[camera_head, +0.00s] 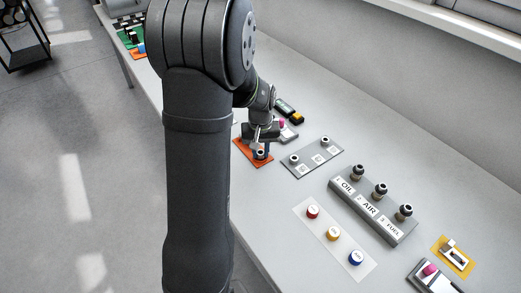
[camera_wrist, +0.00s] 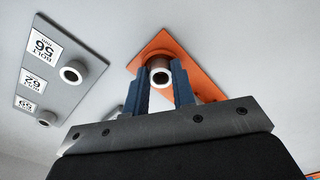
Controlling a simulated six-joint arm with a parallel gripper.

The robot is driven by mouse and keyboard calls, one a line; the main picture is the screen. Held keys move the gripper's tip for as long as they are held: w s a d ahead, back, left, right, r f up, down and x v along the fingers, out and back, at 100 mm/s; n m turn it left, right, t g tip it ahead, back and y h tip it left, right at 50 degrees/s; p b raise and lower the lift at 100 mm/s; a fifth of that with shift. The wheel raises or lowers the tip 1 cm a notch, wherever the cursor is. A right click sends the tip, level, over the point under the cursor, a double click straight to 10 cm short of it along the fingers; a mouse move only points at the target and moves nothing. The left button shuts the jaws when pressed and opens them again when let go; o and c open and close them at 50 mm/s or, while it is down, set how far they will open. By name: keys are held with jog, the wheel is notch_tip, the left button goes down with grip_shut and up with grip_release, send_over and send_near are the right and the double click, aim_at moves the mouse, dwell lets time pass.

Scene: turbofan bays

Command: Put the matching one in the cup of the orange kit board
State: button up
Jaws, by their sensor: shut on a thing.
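The orange kit board (camera_head: 241,147) lies on the bench under my gripper (camera_head: 261,146), and its corner shows in the wrist view (camera_wrist: 162,43). My gripper is shut on a white-ringed bolt (camera_wrist: 160,76) with a dark hole, upright between the blue fingers (camera_wrist: 160,88). A brown round part shows just behind the ring, over the board. I cannot tell whether the bolt is seated in the cup, which is mostly hidden. The grey labelled plate (camera_wrist: 62,44) has a bolt (camera_wrist: 75,72) by the "56" label and another (camera_wrist: 46,118) at its other end; no bolt shows by the middle label.
The grey plate (camera_head: 313,167) lies close right of the board. A grey block (camera_head: 372,214) marked OIL, AIR, FUEL carries black knobs. A white sheet (camera_head: 318,240) holds red, yellow and blue caps. A small black and yellow item (camera_head: 289,111) lies behind my gripper.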

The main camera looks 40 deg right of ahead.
jog(key=shift+f, duration=0.15)
jog(key=o, duration=1.4)
jog(key=shift+o, duration=0.2)
jog(key=shift+r, duration=3.5)
jog(key=shift+f, duration=3.5)
